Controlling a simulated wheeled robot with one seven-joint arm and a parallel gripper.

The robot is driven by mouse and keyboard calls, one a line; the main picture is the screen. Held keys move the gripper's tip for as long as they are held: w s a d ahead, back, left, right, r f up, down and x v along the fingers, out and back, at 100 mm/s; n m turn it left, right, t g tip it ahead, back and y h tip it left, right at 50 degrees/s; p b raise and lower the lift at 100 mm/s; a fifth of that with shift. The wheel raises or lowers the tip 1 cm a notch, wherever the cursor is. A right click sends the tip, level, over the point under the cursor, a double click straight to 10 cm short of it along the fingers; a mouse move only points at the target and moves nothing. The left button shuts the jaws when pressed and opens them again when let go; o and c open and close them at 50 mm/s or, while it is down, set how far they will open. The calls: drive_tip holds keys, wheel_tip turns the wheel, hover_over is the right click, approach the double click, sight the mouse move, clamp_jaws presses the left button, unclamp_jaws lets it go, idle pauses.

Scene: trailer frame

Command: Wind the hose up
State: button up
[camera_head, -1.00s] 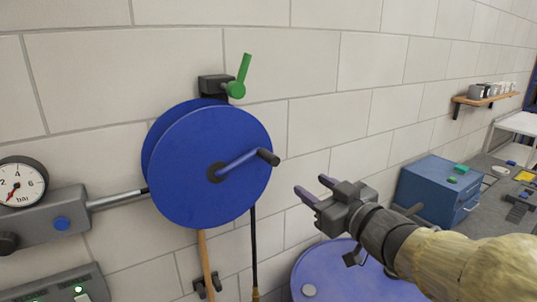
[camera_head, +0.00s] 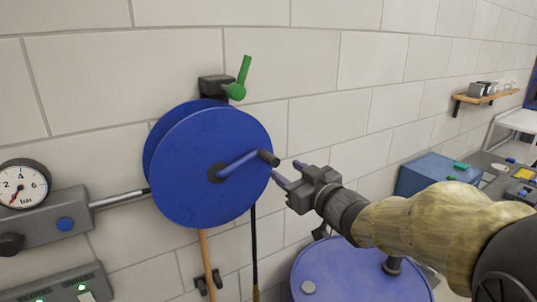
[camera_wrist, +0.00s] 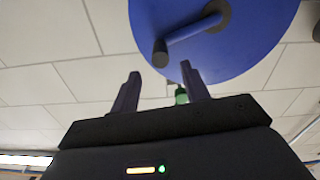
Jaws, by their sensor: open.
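A blue hose reel (camera_head: 195,130) is mounted on the wall in the head view. Its crank arm (camera_head: 240,164) ends in a dark handle (camera_head: 268,157) at the reel's right edge. An orange-brown hose (camera_head: 206,255) hangs from the reel's underside. My gripper (camera_head: 284,171) is open and empty, just right of the handle and apparently apart from it. In the wrist view, the handle (camera_wrist: 160,54) shows ahead of the two fingers (camera_wrist: 158,88), roughly between them sideways. The reel also fills the top of that view (camera_wrist: 255,35).
A green lever (camera_head: 241,80) sits above the reel. A pressure gauge (camera_head: 22,187) and pipe are at left. A black cable (camera_head: 254,240) hangs beside the hose. A blue drum (camera_head: 350,275) stands below my arm, with a blue box (camera_head: 430,172) at right.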

sight(268, 158)
drive_tip(key=p+x, duration=0.2)
drive_tip(key=x, duration=0.6)
drive_tip(key=shift+w+a+p, duration=0.25)
drive_tip(key=shift+w+p, duration=0.05)
drive_tip(key=shift+p, duration=0.05)
drive_tip(key=shift+w+a, duration=0.2)
drive_tip(key=shift+a, duration=0.05)
drive_tip(key=shift+c, duration=0.5)
clamp_jaws()
